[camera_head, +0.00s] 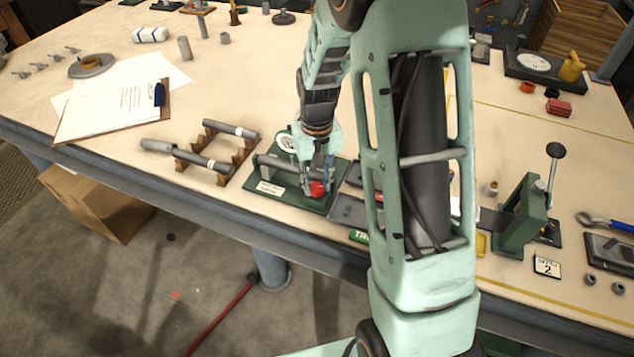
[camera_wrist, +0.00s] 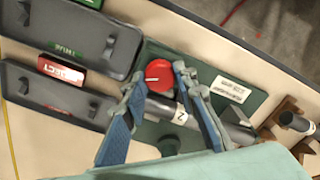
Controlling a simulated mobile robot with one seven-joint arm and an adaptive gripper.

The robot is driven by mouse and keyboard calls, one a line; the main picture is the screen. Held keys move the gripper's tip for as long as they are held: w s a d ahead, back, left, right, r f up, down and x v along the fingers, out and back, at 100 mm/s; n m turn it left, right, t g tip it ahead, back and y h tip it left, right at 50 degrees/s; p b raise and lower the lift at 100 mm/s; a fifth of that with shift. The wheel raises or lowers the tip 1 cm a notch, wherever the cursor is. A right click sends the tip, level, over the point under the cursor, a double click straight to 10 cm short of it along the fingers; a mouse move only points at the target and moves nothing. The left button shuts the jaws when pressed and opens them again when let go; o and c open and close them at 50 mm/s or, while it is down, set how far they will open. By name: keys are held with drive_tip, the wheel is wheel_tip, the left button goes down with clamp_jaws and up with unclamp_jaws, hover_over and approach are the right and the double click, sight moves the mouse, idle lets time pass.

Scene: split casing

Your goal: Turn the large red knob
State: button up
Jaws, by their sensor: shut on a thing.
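The large red knob (camera_head: 318,188) sits at the front right of a dark green fixture plate (camera_head: 263,200) on the bench. It shows as a round red disc with a white mark in the wrist view (camera_wrist: 158,72). My gripper (camera_head: 322,174) reaches down over the fixture with its fingertips at the knob. In the wrist view, its blue-padded fingers (camera_wrist: 158,80) are on either side of the knob, shut on it. A grey tube (camera_wrist: 161,108) with a white numbered label lies across the fixture behind the knob, partly hidden by the fingers.
Grey trays (camera_wrist: 75,30) with green and red labels stand beside the fixture. A rack with tubes (camera_head: 205,160) stands left of it. A clipboard (camera_head: 112,112) lies farther left. A green lever press (camera_head: 522,208) is at right. My arm hides the middle of the bench.

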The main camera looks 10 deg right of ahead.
sight(317, 186)
idle(0.3)
drive_tip(key=o, duration=1.2)
drive_tip(key=shift+c, duration=0.2)
drive_tip(key=shift+r, duration=0.1)
wheel_tip(317, 186, up, 12)
